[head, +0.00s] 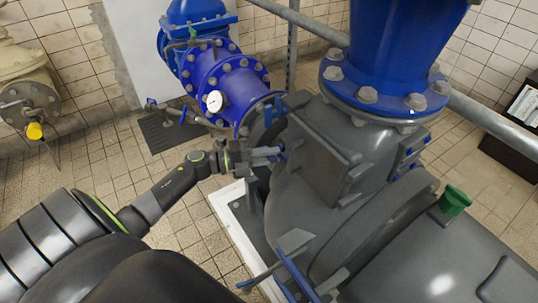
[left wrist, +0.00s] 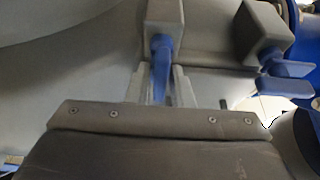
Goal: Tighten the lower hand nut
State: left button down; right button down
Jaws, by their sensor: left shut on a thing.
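My left gripper (head: 268,154) reaches in from the left to the side of the grey pump housing, beside a square cover (head: 325,152). Its jaws are shut on a blue hand nut (head: 282,149), mostly hidden by the fingers in the head view. In the left wrist view, the blue shaft of this hand nut (left wrist: 162,62) runs from a grey lug down between the two fingers (left wrist: 160,88). A second blue hand nut (left wrist: 284,82) with flat wings sits at a grey lug to the right in that view, apart from the gripper. My right gripper is not in view.
The grey pump housing (head: 385,205) fills the middle and right. Blue flanged pipes with a gauge (head: 214,101) stand behind. A grey-and-blue handle (head: 293,262) juts out low in front. Tiled floor (head: 185,222) lies open to the left of the pump.

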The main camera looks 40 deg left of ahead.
pick_arm(q)
jog(key=shift+f, duration=0.1)
jog(key=c, duration=1.5)
grip_release()
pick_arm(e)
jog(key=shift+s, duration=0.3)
pick_arm(q)
jog(key=v, duration=1.7)
jog(key=shift+s+a, duration=0.2)
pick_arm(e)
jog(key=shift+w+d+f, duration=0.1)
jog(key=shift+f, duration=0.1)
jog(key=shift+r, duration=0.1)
